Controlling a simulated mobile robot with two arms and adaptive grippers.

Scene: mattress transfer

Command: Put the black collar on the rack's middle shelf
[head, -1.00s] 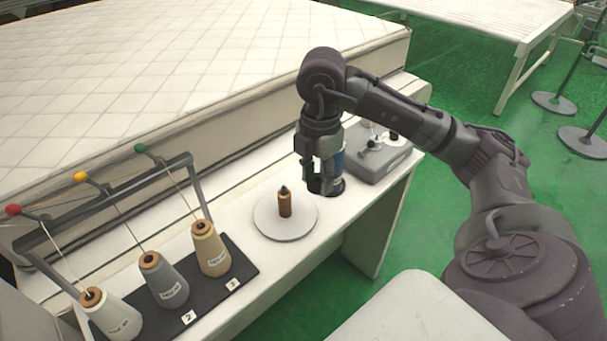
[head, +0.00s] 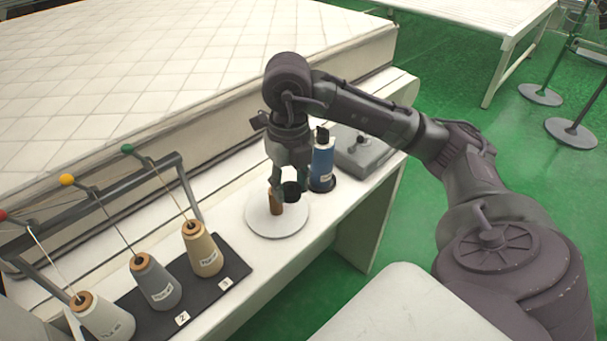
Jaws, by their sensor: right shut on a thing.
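My right gripper (head: 289,188) points down over the white round plate (head: 290,225) on the bench. It is shut on a small black round piece, which looks like the black collar (head: 291,192). The collar appears in front of a brown upright spool (head: 276,206) on the plate, partly hidden by the gripper; I cannot tell whether they touch. My left gripper is not in view. No rack with a middle shelf can be made out.
A blue bottle (head: 322,164) stands close right of the gripper, with a grey device (head: 366,152) behind it. Several thread cones (head: 204,249) stand on a black mat at left, under a bar with coloured balls. A quilted mattress (head: 170,70) lies behind the bench.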

